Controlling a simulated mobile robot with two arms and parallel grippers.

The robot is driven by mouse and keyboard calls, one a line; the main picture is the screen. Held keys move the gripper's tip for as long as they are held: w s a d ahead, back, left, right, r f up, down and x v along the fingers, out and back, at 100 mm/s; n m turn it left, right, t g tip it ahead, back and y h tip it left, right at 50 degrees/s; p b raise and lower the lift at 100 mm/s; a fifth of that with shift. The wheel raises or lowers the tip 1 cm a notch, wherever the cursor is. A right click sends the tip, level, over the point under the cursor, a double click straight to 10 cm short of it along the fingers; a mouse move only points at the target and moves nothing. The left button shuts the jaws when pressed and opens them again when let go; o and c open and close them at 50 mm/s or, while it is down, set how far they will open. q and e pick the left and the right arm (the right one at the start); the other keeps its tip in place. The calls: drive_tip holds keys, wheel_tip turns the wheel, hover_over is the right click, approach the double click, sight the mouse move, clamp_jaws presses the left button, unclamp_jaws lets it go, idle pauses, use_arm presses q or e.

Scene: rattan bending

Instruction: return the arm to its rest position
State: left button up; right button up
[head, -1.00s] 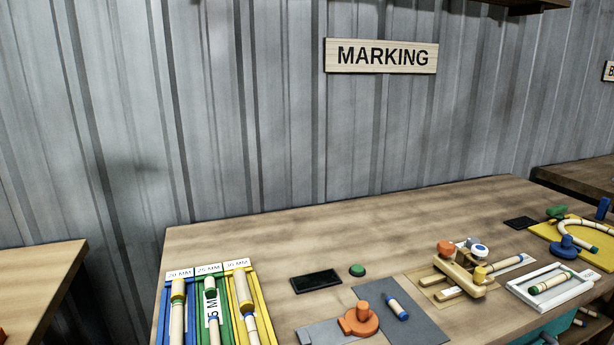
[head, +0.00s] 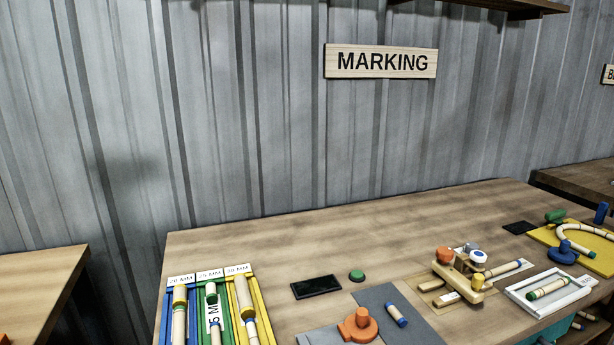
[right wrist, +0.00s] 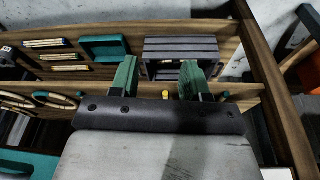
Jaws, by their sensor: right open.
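My right gripper (right wrist: 158,85) shows in the right wrist view. Its two green fingers stand well apart, with nothing held between them. A grey slatted crate (right wrist: 178,48) lies beyond the fingers on a wooden shelf. My left gripper is in neither view, and no arm shows in the head view.
In the head view, a wooden workbench (head: 330,225) under a MARKING sign (head: 381,62) bears coloured rod racks (head: 262,315), an orange clamp (head: 358,325), a wooden jig (head: 455,275), a white tray (head: 515,292) and a yellow board (head: 600,262). The bench's back strip is clear.

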drive_tip(key=s+d+f+g+p, duration=0.1)
drive_tip(key=s+f+p, duration=0.1)
drive_tip(key=s+f, duration=0.7)
drive_tip(key=s+d+f+p, duration=0.2)
drive_tip(key=s+f, duration=0.7)
drive_tip(key=f, duration=0.4)
drive_tip(key=shift+g, duration=0.4)
drive_tip(key=shift+f, duration=0.1)
